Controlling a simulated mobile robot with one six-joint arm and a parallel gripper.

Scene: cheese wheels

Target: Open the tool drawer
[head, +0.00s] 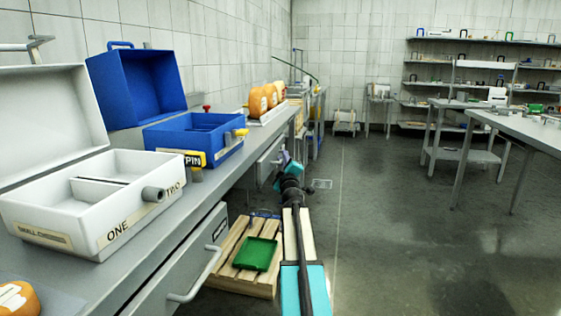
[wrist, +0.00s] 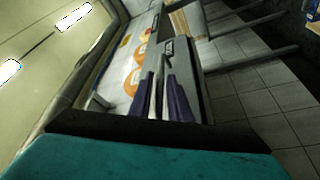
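A grey drawer (head: 265,160) sits under the far part of the counter, in line with my outstretched arm. My gripper (head: 284,157) is at this drawer front, seen small in the head view. In the wrist view its two purple fingers (wrist: 162,88) point at the front with a gap between them. A pale bar, seemingly the drawer handle (wrist: 159,92), shows in that gap. I cannot tell if the fingers touch it.
A nearer drawer with a bar handle (head: 195,280) is under the counter (head: 190,190). A white box (head: 95,200), a blue box (head: 195,140) and cheese wheels (head: 257,103) stand on top. A wooden pallet (head: 225,270) lies below. The floor to the right is clear.

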